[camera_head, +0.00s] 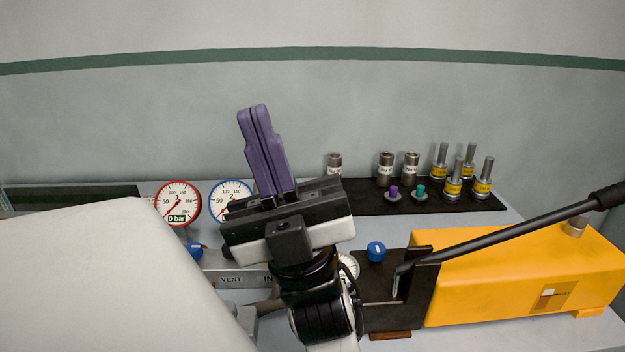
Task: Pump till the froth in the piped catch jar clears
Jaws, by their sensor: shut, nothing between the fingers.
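My gripper (252,108) is in the middle of the head view, its purple fingers pointing up and pressed together with nothing between them. The yellow hand pump (480,275) stands on the bench at the right. Its black lever (500,234) slants up to the right, with a dark grip (607,195) at its end. My gripper is left of the pump and apart from the lever. I can make out no catch jar or froth; my arm and a large white shape hide much of the bench at the left and centre.
A red-rimmed gauge (178,204) shows 0 bar; a blue-rimmed gauge (231,203) is beside it, partly hidden. Blue knobs (376,251) sit near a block marked VENT (229,280). A black mat (450,205) at the back holds several metal fittings (386,168) and yellow-banded cylinders (483,180).

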